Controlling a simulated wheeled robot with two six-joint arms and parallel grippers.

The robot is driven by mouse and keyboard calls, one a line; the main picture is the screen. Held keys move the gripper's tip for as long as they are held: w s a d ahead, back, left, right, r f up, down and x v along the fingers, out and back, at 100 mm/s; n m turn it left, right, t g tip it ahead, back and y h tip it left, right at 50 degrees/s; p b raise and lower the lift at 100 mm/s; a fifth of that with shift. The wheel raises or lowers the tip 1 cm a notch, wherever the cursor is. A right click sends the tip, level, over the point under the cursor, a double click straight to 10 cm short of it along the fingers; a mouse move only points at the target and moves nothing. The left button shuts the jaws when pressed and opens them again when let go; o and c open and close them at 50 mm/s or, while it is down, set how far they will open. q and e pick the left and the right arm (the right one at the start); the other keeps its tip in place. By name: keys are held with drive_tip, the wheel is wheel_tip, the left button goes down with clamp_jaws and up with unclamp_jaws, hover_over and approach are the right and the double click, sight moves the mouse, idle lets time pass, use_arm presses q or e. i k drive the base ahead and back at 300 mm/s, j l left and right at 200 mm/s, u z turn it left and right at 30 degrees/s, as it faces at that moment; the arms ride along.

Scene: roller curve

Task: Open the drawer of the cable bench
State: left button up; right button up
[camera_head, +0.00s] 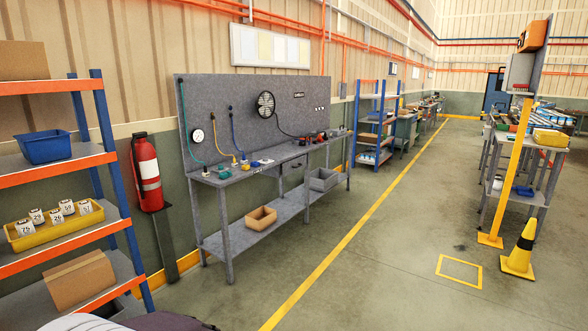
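The cable bench is a grey workbench (232,190) with a tall grey back panel (225,105), left of the middle of the head view. Coloured cables hang from the panel to the bench top. A grey drawer (292,171) shows under the top, right of the bench's middle. Its front looks close to flush with the bench, and its handle is too small to make out. I see neither of my grippers. Only a white and dark shape, likely part of me, shows at the bottom left edge.
An orange and blue rack (60,165) stands near left, with a red extinguisher (147,172) beside it. The floor (370,260) before the bench is clear. A cone (521,250) stands right.

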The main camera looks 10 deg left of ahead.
sight(289, 167)
drive_tip(key=i+u, duration=0.2)
drive_tip(key=i, duration=4.45)
drive_tip(key=i+u, duration=0.1)
drive_tip(key=i, duration=0.35)
drive_tip(key=i+l+u, duration=0.15)
drive_tip(key=i, duration=0.35)
drive_tip(key=i+l+u, duration=0.1)
drive_tip(key=i, duration=0.35)
